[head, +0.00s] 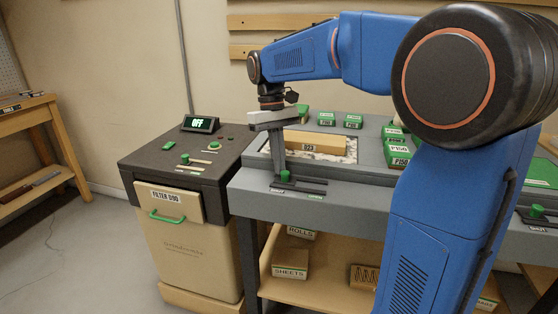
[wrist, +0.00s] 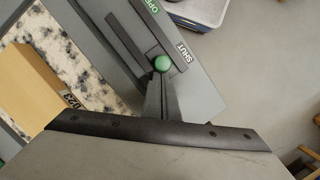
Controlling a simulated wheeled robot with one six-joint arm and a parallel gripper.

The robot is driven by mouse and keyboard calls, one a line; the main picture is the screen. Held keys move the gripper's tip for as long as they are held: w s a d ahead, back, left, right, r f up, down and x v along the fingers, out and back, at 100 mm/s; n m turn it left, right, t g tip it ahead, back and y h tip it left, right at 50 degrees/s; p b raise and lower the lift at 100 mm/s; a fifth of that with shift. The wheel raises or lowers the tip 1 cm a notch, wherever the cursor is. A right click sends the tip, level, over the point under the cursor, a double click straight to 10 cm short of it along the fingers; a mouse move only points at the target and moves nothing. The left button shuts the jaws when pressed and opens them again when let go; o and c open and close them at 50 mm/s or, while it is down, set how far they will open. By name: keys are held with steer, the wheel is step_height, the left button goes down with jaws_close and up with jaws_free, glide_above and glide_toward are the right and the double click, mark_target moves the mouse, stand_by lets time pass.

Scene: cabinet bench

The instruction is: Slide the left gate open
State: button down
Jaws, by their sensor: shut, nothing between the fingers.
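The left gate's slider has a round green knob (head: 285,176) on a dark slotted plate at the bench's front edge. In the wrist view the knob (wrist: 162,63) stands at the SHUT label (wrist: 187,51) end of its track, with the OPEN label (wrist: 151,5) at the other end. In the head view the knob is at the track's left end. My gripper (head: 279,175) points down at the knob, shut and empty. In the wrist view my fingertips (wrist: 159,82) are right beside the knob; whether they touch it is unclear.
A dark console (head: 188,156) with an OFF display (head: 200,124) stands at the left. Green boxes (head: 398,152) sit at the right. Another green knob (head: 536,211) is at the far right.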

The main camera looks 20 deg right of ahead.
steer(key=s+d, duration=0.1)
steer(key=d, duration=0.1)
steer(key=s+d, duration=0.4)
steer(key=d, duration=0.1)
steer(key=shift+s, duration=0.1)
steer(key=v, duration=1)
steer(key=shift+a, duration=0.1)
stand_by(0.6)
